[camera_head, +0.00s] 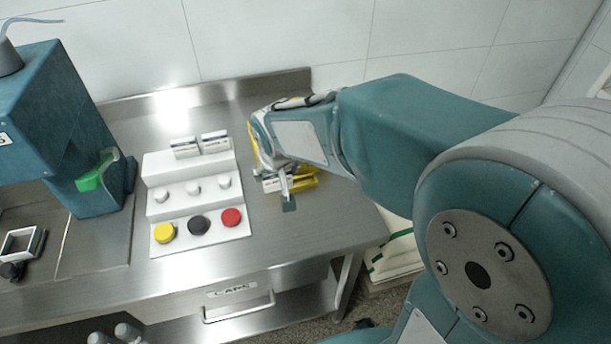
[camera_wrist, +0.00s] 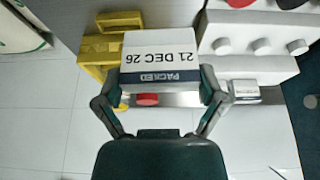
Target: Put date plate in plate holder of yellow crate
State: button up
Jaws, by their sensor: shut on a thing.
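The date plate (camera_wrist: 160,55) is a white block marked "PACKED" and "21 DEC 26", upside down in the wrist view. My gripper (camera_wrist: 160,88) is shut on it, with one finger at each side. The yellow crate (camera_wrist: 95,50) shows behind the plate and to its left; the plate covers much of it. In the head view the crate (camera_head: 306,181) is mostly hidden by my gripper (camera_head: 284,184), which is over it. The plate holder cannot be made out, nor whether the plate touches the crate.
A teal mill (camera_head: 75,130) stands further left. A wall is behind the steel table (camera_head: 280,245); its front right is clear.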

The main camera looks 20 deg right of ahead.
jog(key=w+d+f, duration=0.3)
jog(key=w+d, duration=0.1)
jog(key=w, duration=0.1)
send_near(299, 177)
jog(key=shift+w+d+f, duration=0.25)
jog(key=shift+w+f, duration=0.55)
jog(key=shift+w, duration=0.1)
jog(key=shift+w+a+f, duration=0.3)
jog(key=shift+a+f, duration=0.15)
notch_tip(299, 177, down, 3)
jog(key=shift+w+d+f, duration=0.1)
jog(key=shift+d, duration=0.05)
jog(key=shift+c, duration=0.8)
jog(key=shift+d, duration=0.4)
jog(key=shift+f, duration=0.15)
jog(key=o, duration=0.9)
jog(key=shift+a, duration=0.45)
jog(key=shift+d, duration=0.1)
